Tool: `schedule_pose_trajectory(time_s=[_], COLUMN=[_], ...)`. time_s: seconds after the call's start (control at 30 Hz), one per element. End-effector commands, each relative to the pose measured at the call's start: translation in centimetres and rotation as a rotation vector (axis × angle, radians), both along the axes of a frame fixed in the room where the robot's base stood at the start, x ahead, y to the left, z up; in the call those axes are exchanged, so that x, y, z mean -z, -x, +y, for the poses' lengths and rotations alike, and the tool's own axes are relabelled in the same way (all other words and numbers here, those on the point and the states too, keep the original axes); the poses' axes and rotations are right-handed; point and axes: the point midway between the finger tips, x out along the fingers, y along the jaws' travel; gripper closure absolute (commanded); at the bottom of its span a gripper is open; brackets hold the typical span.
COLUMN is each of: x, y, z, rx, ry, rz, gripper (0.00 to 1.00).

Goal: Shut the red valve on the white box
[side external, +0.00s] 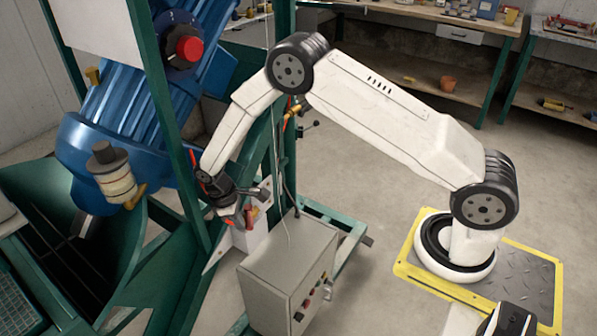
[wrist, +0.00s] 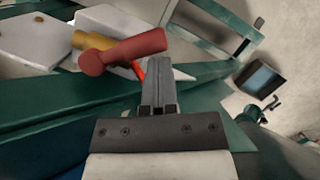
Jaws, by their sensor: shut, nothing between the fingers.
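The red valve handle (wrist: 128,50) shows in the wrist view, on a brass fitting (wrist: 88,41) against the white box (wrist: 35,38). In the side external view the red valve (side external: 251,216) sits on the white box (side external: 252,238) behind the grey cabinet. My gripper (wrist: 158,72) is shut and empty, its fingers together just below and right of the handle in the wrist view. In the side external view my gripper (side external: 238,217) is close beside the valve. I cannot tell whether the fingers touch the handle.
A green steel frame (side external: 178,130) stands right by my gripper and carries a blue machine (side external: 125,110) with a red knob (side external: 189,49). A grey control cabinet (side external: 289,265) with buttons stands below. Open floor (side external: 390,140) lies behind my arm, with workbenches (side external: 430,12) at the back.

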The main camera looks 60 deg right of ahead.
Motion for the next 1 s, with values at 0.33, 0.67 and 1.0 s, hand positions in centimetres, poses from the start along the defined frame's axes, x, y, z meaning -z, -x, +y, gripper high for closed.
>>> schedule_pose_trajectory(time_s=[0.33,0.67,1.0], x=[0.0,0.0,0.0], y=[1.9,3.1,3.6], z=[-1.1,-2.5,-3.4], rx=[-0.317,-0.602,-0.758], ry=[0.000,0.000,0.000], rz=[0.001,0.000,0.000], gripper=[1.00,1.00,1.00])
